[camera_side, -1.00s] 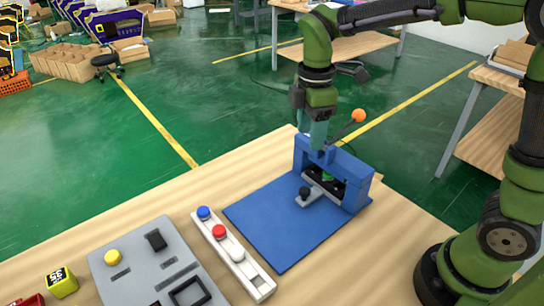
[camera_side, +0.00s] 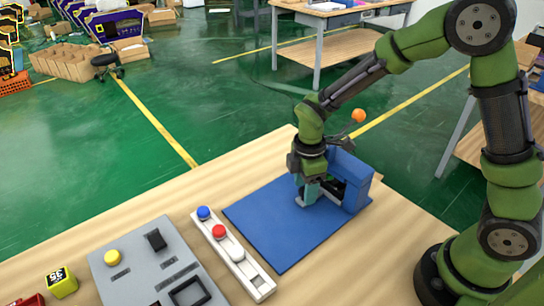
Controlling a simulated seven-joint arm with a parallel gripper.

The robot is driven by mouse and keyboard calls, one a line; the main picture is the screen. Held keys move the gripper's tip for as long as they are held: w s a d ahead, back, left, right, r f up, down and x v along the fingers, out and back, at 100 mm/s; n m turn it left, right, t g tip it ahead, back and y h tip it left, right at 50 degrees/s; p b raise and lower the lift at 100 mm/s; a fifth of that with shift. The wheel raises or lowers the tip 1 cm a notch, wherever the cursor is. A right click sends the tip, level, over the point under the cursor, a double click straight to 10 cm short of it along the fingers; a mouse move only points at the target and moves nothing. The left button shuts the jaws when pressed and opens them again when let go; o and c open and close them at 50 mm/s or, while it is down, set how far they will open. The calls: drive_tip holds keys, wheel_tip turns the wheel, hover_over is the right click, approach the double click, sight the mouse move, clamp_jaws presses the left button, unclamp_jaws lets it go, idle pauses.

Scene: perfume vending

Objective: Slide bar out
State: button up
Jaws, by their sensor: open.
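A blue press-like fixture (camera_side: 358,188) stands at the back right of a flat blue base plate (camera_side: 278,232). The grey slide bar (camera_side: 301,201) sticks out at the front of the fixture, low over the plate; only a small part of it shows. Its black knob is hidden behind my gripper. My gripper (camera_side: 311,196) points down at the bar's outer end, in front of the fixture. It is open, with its fingers around or beside the knob; I cannot tell which, nor whether they touch it.
An orange ball (camera_side: 358,115) on a lever rises above the fixture, close to my arm. To the left are a white rail (camera_side: 262,286) with coloured buttons, a grey panel (camera_side: 128,262) and a yellow cube (camera_side: 62,283). The plate's front is clear.

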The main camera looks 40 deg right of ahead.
drive_tip(key=shift+c, duration=0.3)
clamp_jaws()
drive_tip(key=shift+a, duration=0.15)
drive_tip(key=a, duration=1.5)
drive_tip(key=shift+a, duration=0.3)
drive_tip(key=shift+c, duration=0.9)
unclamp_jaws()
drive_tip(key=shift+o, duration=1.2)
drive_tip(key=shift+d, duration=0.2)
